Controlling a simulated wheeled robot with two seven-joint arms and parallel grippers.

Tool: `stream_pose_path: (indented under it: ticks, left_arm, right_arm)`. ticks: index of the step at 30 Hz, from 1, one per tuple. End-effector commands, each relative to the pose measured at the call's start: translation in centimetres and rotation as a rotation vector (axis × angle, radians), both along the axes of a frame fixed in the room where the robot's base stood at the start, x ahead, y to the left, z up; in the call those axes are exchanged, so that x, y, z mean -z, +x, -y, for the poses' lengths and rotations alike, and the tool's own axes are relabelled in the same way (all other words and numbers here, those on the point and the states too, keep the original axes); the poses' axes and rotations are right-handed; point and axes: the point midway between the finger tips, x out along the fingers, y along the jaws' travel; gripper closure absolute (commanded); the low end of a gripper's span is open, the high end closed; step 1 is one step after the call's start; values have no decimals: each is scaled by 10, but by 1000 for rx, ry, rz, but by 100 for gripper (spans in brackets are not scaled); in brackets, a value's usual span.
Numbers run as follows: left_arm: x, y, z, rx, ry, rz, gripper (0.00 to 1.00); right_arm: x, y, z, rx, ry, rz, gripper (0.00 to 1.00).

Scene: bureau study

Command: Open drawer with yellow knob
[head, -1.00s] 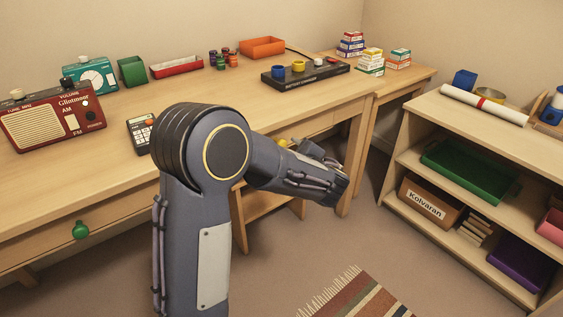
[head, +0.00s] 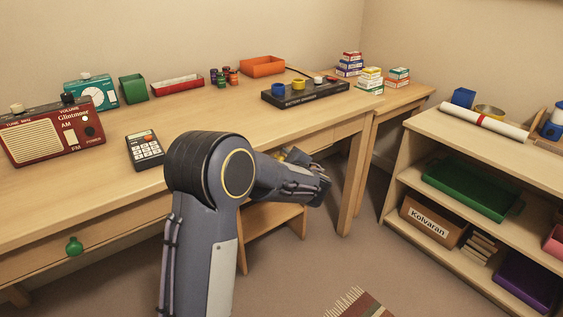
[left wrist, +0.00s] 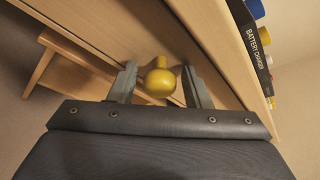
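The yellow knob (left wrist: 158,82) sits on a wooden drawer front (left wrist: 105,30) under the desk top. In the left wrist view my left gripper (left wrist: 158,70) is open. Its two fingers stand on either side of the knob, with a small gap on each side. In the head view the knob (head: 282,154) is mostly hidden behind my left forearm, and the gripper is largely hidden too. The drawer looks shut, though my arm covers most of its front. My right gripper is in neither view.
A green knob (head: 74,246) is on another drawer at left. A calculator (head: 145,150), a red radio (head: 52,131) and a battery charger (head: 306,93) stand on the desk. A shelf unit (head: 410,175) stands at right; a rug (head: 350,303) lies on the floor.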

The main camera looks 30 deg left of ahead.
Motion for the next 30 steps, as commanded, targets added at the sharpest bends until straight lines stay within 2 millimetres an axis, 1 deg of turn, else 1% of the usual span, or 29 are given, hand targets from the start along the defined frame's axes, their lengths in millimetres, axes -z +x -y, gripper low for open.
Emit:
stream_pose_path:
  ticks: [1, 9, 10, 16, 20, 23, 25, 29, 30]
  left_arm:
    - [0, 0, 0, 0, 0, 0, 63]
    - [0, 0, 0, 0, 0, 0, 98]
    - [0, 0, 0, 0, -1, 1, 100]
    - [0, -1, 2, 0, -1, 0, 100]
    - [1, -3, 9, 2, -3, 0, 100]
    - [1, -8, 21, 3, -2, 0, 100]
    - [1, -13, 32, 4, -2, -1, 100]
    - [2, -24, 60, 6, -2, -1, 100]
    - [2, -28, 71, 7, -3, -1, 100]
  right_arm:
    - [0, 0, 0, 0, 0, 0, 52]
    - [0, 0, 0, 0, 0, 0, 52]
    - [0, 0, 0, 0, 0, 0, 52]
    - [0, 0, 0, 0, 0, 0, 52]
    - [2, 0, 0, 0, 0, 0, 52]
    - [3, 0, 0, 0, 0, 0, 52]
    - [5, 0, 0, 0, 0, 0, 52]
    - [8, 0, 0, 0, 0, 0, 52]
    - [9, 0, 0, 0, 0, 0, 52]
